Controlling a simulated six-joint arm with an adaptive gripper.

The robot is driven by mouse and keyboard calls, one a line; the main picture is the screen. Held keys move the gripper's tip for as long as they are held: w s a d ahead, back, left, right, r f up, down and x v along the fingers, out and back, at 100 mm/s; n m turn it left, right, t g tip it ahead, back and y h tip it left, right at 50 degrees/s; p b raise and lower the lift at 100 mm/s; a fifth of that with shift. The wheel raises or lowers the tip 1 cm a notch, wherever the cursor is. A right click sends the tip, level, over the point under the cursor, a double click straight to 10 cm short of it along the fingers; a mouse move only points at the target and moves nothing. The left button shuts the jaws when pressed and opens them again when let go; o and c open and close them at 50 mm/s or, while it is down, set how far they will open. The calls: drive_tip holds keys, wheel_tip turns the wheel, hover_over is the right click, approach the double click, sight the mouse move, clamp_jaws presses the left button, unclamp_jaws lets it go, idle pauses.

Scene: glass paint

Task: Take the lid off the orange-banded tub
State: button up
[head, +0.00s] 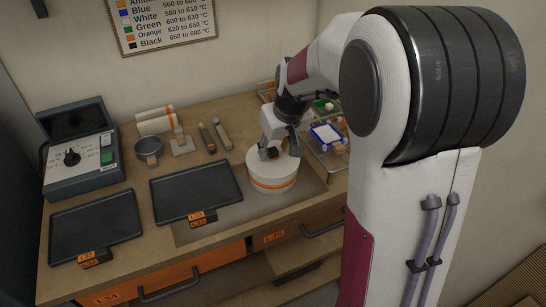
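The orange-banded tub (273,187) is a round white container with an orange stripe around its side. It stands upright on the bench near the front edge. Its white lid (258,162) is on top. My gripper (279,154) points down at the middle of the lid, with its fingertips at or just above the lid's top. A small dark piece shows between the fingers. I cannot tell whether it is a knob on the lid or part of the gripper, nor whether the fingers are closed on anything.
Two dark trays, one in the middle (196,190) and one at left (95,228), lie left of the tub. A wire rack (325,155) with a blue-edged tray (327,135) stands close right.

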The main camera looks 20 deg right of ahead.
drive_tip(key=shift+w+f, duration=0.25)
drive_tip(key=shift+f, duration=0.3)
clamp_jaws()
